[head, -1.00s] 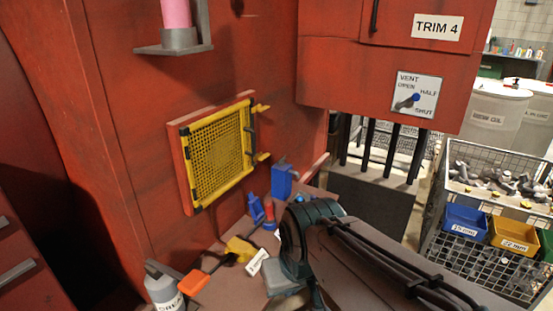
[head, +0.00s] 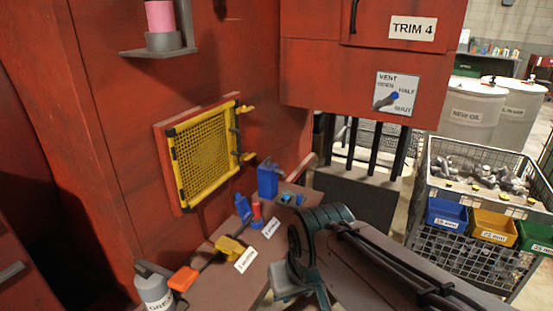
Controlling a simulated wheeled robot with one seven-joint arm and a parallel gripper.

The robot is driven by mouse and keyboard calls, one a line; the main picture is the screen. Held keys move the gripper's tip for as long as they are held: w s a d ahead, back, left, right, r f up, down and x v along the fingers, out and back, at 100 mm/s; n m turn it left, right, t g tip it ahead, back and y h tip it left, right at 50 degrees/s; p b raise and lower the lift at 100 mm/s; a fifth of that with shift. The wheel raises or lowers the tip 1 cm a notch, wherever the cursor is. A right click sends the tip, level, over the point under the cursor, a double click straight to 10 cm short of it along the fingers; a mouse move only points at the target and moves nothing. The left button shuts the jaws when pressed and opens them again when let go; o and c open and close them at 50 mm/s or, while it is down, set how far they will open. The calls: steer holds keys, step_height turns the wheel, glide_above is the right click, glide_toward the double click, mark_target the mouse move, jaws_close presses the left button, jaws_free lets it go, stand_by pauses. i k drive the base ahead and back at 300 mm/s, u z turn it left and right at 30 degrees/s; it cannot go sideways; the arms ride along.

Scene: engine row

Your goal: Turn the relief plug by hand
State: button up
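I cannot tell for sure which part is the relief plug. Small blue round pieces (head: 287,199) sit on the brown ledge beside a blue block (head: 268,180); they are too small to make out. A blue fitting (head: 243,208) and a red fitting (head: 257,212) stand to their left, with white tags in front that are hard to read. My arm (head: 320,235) reaches in from the lower right, its dark joint just in front of the ledge. My gripper's fingers do not show.
A yellow mesh guard (head: 205,155) is on the red wall. A vent dial (head: 395,93) is under the TRIM 4 label. An orange-handled lever (head: 183,279) and a grease bottle (head: 155,290) are at lower left. A wire cage (head: 480,262) with coloured bins is at right.

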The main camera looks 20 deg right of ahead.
mark_target(267, 162)
steer(key=z, duration=0.35)
steer(key=k, duration=0.45)
steer(key=z, duration=1.05)
steer(key=i, duration=1.35)
steer(key=u, duration=0.3)
steer(key=i, duration=0.95)
steer(key=u, duration=1.45)
steer(key=i, duration=0.55)
steer(key=u, duration=0.55)
